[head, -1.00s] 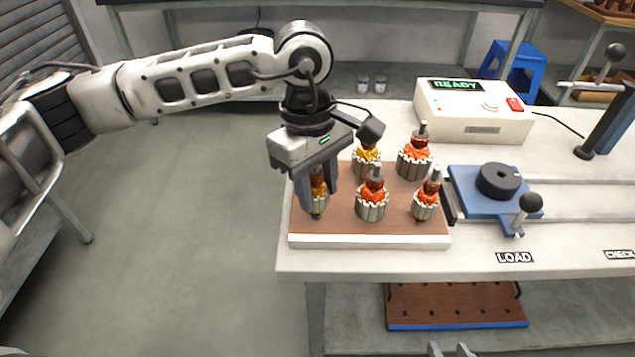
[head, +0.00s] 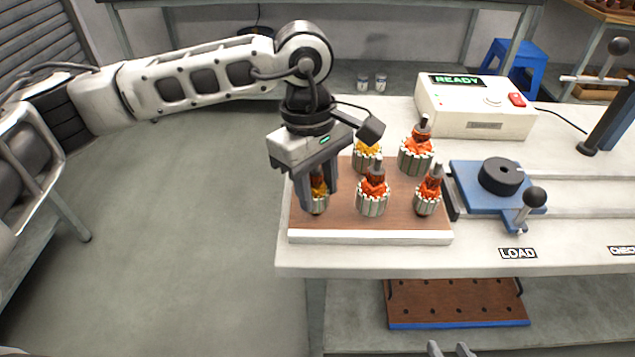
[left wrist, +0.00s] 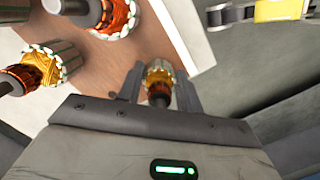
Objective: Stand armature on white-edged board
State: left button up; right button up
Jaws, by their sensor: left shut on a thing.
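The white-edged board (head: 370,237) lies on the near left part of the bench, with a brown top. My left gripper (head: 319,200) is shut on an armature with a yellow-orange winding (head: 318,203), upright over the board's left front area. The left wrist view shows this armature (left wrist: 159,75) between the two fingers, near the board's white edge (left wrist: 178,25). I cannot tell whether its foot touches the board. Several other armatures, such as a front middle one (head: 373,197), stand on the board. My right gripper (head: 450,349) shows only two separated fingertips at the bottom edge.
A blue fixture with a black disc (head: 500,176) and a ball-ended lever sits right of the board. A white READY box (head: 475,108) stands behind it. A brown, blue-edged board (head: 457,305) with holes is below the bench. Open floor lies to the left.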

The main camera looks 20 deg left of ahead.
jog(key=shift+f, duration=0.2)
dwell(0.3)
pick_arm(q)
jog(key=o, duration=1.2)
jog(key=shift+f, duration=0.1)
jog(key=shift+r, duration=0.2)
jog(key=shift+w+a+r, duration=0.15)
jog(key=shift+a+r, duration=0.15)
jog(key=shift+r, duration=2.3)
jog(key=shift+w+a+r, duration=0.2)
jog(key=shift+a+r, duration=0.05)
jog(key=shift+r, duration=2.35)
jog(key=shift+w+a+r, duration=0.15)
jog(key=shift+a+r, duration=0.15)
jog(key=shift+r, duration=2.3)
pick_arm(e)
jog(key=shift+a+r, duration=0.1)
jog(key=shift+r, duration=0.95)
